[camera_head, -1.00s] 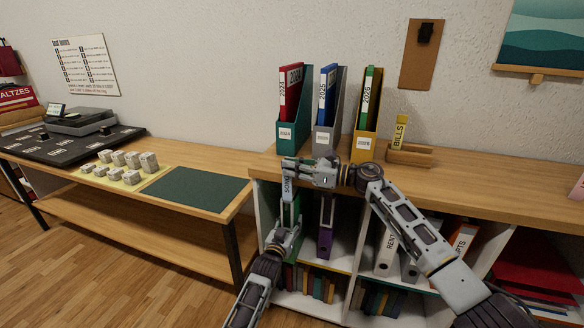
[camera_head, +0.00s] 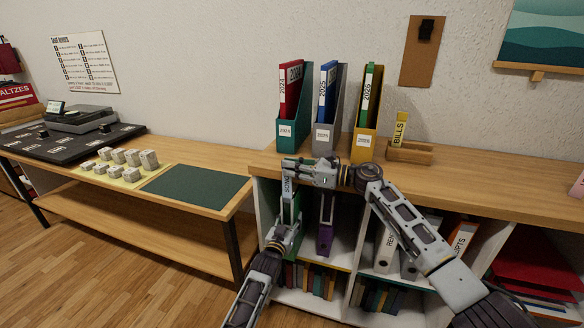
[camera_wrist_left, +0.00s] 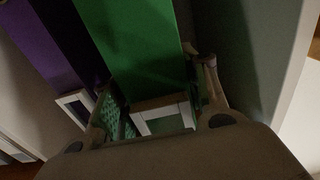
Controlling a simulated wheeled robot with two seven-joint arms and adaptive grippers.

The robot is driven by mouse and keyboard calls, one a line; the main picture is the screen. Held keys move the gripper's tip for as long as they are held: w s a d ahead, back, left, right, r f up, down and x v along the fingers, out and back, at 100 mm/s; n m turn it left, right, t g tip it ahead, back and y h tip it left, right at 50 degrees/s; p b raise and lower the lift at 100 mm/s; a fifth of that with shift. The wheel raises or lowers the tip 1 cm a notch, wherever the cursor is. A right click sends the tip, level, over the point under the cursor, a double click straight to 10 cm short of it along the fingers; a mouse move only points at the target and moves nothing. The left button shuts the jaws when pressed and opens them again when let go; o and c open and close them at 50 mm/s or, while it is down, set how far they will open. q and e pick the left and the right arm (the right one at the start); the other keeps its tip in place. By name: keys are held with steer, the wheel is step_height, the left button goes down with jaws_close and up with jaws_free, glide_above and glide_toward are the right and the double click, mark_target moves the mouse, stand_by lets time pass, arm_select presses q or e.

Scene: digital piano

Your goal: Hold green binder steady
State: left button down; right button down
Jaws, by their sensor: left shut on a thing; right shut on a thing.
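The green binder (camera_wrist_left: 135,45) stands in the left shelf compartment, and its spine fills the middle of the left wrist view. A white-framed label holder shows between the fingers. In the head view this gripper (camera_head: 290,222) is below the right one, and most of the binder is hidden. My right gripper (camera_head: 290,170) is shut at the shelf top's front edge, on a pale blue label strip (camera_head: 287,186) reading "SONG". The strip hangs upright in front of the binder.
A purple binder (camera_head: 325,238) stands right of the green one. On the shelf top are a teal (camera_head: 287,138), a grey (camera_head: 323,140) and a yellow file holder (camera_head: 362,148), close behind my right gripper. A wooden tray (camera_head: 410,155) is further right.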

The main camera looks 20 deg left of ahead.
steer(key=shift+f, duration=0.5)
stand_by(0.6)
steer(key=shift+r, duration=1.7)
steer(key=shift+r, duration=1.3)
steer(key=shift+f, duration=0.15)
steer(key=shift+f, duration=0.9)
steer(key=shift+f, duration=0.65)
stand_by(2.2)
